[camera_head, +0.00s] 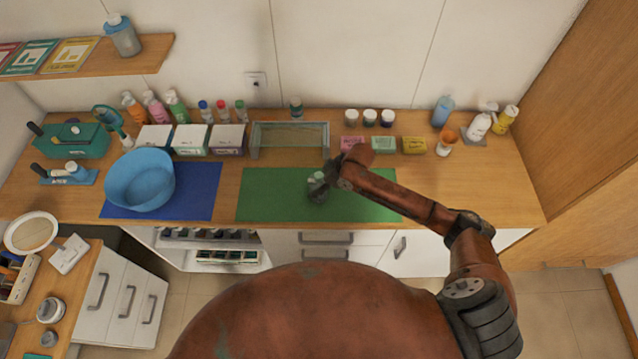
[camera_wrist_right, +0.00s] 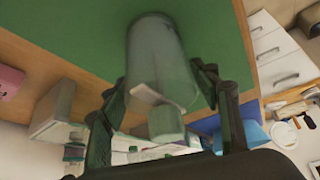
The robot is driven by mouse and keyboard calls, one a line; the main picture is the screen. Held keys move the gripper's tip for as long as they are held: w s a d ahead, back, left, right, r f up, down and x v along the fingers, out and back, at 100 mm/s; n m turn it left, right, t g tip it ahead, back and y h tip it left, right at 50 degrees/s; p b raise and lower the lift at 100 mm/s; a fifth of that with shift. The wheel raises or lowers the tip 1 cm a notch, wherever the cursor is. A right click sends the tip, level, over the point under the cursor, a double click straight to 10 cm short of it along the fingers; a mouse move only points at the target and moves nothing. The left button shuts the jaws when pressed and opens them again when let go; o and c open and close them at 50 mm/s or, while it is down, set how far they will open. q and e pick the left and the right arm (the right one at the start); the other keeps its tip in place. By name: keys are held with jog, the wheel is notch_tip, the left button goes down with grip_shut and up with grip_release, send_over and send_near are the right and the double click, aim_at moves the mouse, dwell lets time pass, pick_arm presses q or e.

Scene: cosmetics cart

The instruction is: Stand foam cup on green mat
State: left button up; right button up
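The green mat (camera_head: 270,205) lies flat on the counter, and its green surface also shows in the right wrist view (camera_wrist_right: 85,30). My right gripper (camera_head: 318,190) is over the middle of the mat, its arm reaching in from the right. In the right wrist view its fingers (camera_wrist_right: 165,85) close on both sides of a pale grey-green cup (camera_wrist_right: 158,50), which I take for the foam cup. A light block-like part sticks out of the cup's near side. The gripper hides most of it in the head view. Whether its base touches the mat I cannot tell. My left gripper is not in view.
A blue basin (camera_head: 140,180) stands on a blue mat (camera_head: 205,190) to the left. A clear-walled tray (camera_head: 290,150) stands behind the green mat. Small pink, green and yellow boxes (camera_head: 414,146), jars and bottles line the back. The mat's left and right parts are clear.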

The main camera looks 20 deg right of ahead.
jog(key=o, duration=0.3)
jog(key=shift+o, duration=0.2)
jog(key=shift+r, duration=0.2)
jog(key=b+v, duration=0.1)
jog(key=v, duration=1.1)
